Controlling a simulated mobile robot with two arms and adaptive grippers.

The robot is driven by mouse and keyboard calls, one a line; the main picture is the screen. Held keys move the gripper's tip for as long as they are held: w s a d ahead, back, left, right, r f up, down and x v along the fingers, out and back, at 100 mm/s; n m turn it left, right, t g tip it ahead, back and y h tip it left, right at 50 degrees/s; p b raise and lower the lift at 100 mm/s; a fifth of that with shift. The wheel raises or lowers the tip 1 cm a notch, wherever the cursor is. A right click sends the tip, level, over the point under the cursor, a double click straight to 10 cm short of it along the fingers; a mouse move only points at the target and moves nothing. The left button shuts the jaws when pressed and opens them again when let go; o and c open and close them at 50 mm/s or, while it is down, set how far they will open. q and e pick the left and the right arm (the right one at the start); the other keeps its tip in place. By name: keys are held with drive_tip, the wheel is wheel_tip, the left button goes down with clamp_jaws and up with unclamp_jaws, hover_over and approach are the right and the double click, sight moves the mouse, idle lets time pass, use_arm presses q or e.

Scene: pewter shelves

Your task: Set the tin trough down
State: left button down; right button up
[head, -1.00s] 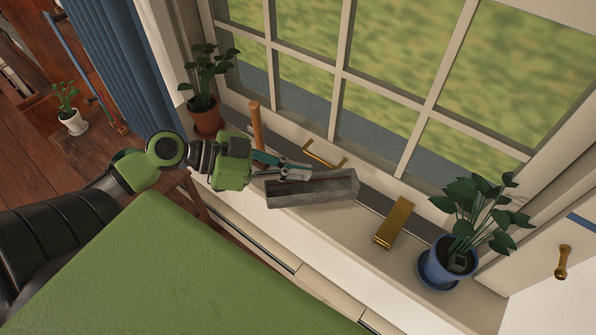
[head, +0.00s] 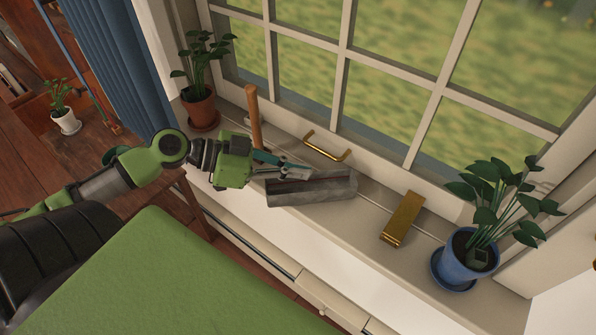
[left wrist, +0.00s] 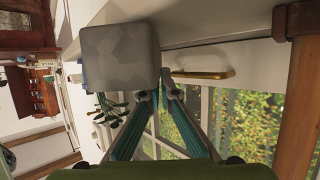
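The tin trough (head: 318,188) is a long grey metal channel over the pale window sill (head: 365,222). My left gripper (head: 288,172) is at its back left part, with its fingers closed together on the trough's wall. In the left wrist view, the trough's grey end (left wrist: 120,57) sits just beyond my left fingertips (left wrist: 158,95). I cannot tell whether the trough's underside touches the sill. My right gripper is not in view.
A wooden handle (head: 253,118) stands upright behind my left gripper. A brass block (head: 402,218) lies right of the trough, before a blue potted plant (head: 464,262). A terracotta potted plant (head: 200,108) stands at the left. Bare sill lies between trough and block.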

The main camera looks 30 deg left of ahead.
use_arm(q)
drive_tip(key=shift+f, duration=0.15)
drive_tip(key=c, duration=2.3)
unclamp_jaws()
